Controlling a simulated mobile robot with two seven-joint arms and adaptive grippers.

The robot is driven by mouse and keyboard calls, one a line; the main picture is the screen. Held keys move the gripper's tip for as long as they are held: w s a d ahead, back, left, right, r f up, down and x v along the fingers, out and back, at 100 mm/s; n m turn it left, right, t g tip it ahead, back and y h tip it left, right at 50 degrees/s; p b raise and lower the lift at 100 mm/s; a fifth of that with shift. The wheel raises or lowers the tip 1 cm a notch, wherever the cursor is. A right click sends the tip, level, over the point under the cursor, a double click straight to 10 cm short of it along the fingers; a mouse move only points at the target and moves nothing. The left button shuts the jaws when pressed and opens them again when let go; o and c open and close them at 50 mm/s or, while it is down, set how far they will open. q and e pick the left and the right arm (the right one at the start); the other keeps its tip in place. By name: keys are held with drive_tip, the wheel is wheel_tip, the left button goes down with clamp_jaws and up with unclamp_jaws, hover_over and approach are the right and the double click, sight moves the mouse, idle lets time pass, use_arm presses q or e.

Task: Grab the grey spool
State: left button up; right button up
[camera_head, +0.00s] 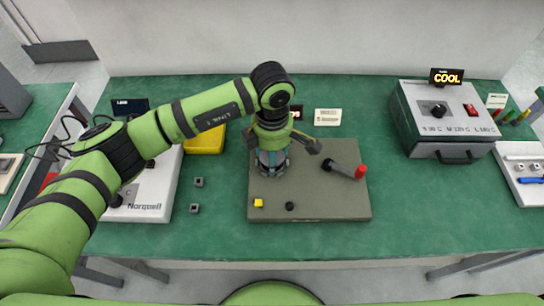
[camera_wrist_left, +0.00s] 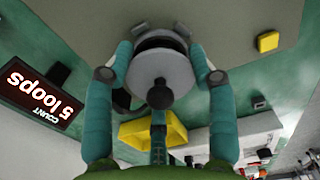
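The grey spool (camera_wrist_left: 165,68) is round, with a dark knob on its near face, and sits at the board. In the wrist view it lies between the two teal fingers of my left gripper (camera_wrist_left: 160,58). The fingers are spread wide and come very close to its rim on both sides; I cannot tell whether they press on it. In the head view my left gripper (camera_head: 272,165) points down over the spool at the back left of the grey-brown board (camera_head: 330,205) and hides most of it. My right gripper is not in view.
The board also bears a black arm with a red end (camera_head: 360,172), a yellow block (camera_head: 258,203) and a black knob (camera_head: 290,206). A yellow bin (camera_head: 205,142) and white Norquell unit (camera_head: 150,205) stand left. A grey box (camera_head: 440,125) with a COOL display stands right.

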use_arm(q)
drive_tip(key=shift+c, duration=0.2)
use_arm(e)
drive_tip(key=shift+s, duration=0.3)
